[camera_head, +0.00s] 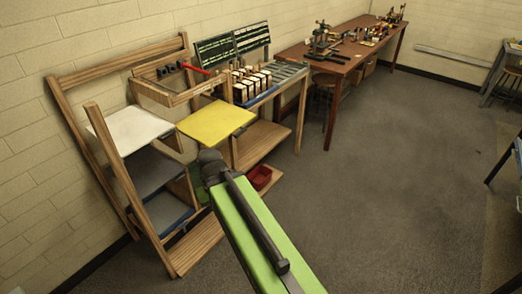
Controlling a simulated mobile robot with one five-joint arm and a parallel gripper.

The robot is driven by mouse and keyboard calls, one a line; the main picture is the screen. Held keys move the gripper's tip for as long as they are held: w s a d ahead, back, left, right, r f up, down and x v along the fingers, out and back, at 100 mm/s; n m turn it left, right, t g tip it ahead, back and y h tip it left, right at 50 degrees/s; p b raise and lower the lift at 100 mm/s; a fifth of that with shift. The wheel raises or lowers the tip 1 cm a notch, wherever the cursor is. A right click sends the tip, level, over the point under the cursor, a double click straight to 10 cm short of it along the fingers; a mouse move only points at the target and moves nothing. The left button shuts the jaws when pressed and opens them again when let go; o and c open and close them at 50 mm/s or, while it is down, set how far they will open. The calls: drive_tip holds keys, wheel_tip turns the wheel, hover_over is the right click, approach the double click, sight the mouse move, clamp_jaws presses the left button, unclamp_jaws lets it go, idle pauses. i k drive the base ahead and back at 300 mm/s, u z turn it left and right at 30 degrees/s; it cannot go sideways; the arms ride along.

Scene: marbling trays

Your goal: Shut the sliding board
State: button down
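A yellow board (217,121) sticks out level from the wooden stand by the left wall, below a small wooden frame. A white board (130,127) sticks out to its left at a similar height, between the slanted wooden posts. I cannot tell from this view which of them is the sliding board. My green arm reaches up from the bottom edge. Its dark far end shows just below the yellow board's front edge in the picture. I see no fingers, and whether the arm touches the board cannot be told.
Wooden posts (127,178) and a low shelf (194,243) stand at the left. A red bin (259,177) sits low, right of my arm. A rack of blocks (251,85) stands behind the yellow board. A brown table (341,58) is farther back.

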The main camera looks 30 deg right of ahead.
sight(210, 125)
drive_tip(key=u, duration=0.3)
drive_tip(key=i, duration=1.2)
drive_tip(key=u, duration=0.05)
